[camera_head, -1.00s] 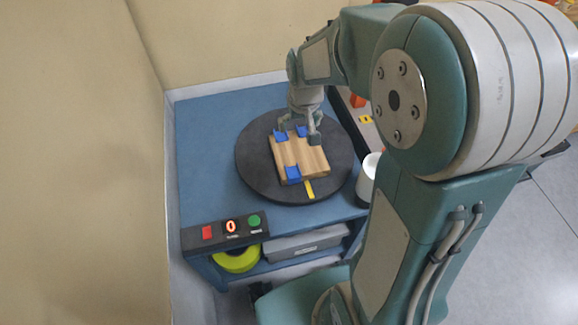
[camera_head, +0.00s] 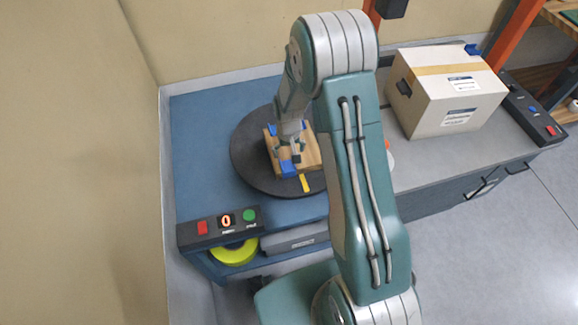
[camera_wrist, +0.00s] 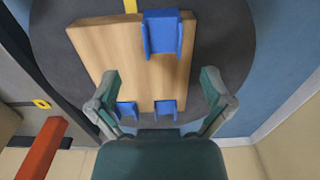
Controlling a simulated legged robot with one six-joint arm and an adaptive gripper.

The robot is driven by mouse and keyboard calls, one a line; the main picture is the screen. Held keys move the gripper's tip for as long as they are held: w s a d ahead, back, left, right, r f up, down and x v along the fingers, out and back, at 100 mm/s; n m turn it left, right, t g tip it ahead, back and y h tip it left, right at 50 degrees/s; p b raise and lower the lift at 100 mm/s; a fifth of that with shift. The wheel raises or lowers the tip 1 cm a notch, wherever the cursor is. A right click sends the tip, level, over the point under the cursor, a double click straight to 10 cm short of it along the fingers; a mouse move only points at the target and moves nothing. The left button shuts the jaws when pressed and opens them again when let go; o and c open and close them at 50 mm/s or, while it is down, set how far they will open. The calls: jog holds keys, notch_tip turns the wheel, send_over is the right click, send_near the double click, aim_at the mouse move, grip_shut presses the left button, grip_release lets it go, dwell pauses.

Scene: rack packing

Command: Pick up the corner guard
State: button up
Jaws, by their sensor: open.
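A light wooden block (camera_wrist: 120,62) lies on a dark round turntable (camera_head: 247,172). Several blue corner guards sit on the block. One corner guard (camera_wrist: 162,33) is at the block's upper edge in the wrist view and at its near side in the head view (camera_head: 288,169). Two smaller-looking blue guards (camera_wrist: 127,110) and (camera_wrist: 166,107) are at the opposite edge, near my palm. My gripper (camera_wrist: 160,84) is open and empty, its fingers spread over the block. In the head view my gripper (camera_head: 289,152) is just above the block, close to the near guard.
A yellow mark (camera_head: 305,184) is on the turntable's near rim. A control panel (camera_head: 218,226) with red and green buttons is at the bench's front edge. A cardboard box (camera_head: 440,95) stands on the grey bench to the right. A wall bounds the left side.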

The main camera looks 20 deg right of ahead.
aim_at(287, 166)
jog(key=shift+a+f, duration=0.15)
jog(key=shift+f, duration=0.5)
jog(key=shift+a+f, duration=0.15)
jog(key=shift+f, duration=0.45)
jog(key=f, duration=0.4)
jog(key=shift+w+d+f, duration=0.2)
jog(key=shift+f, duration=0.1)
jog(key=shift+a, duration=0.1)
jog(key=c, duration=1)
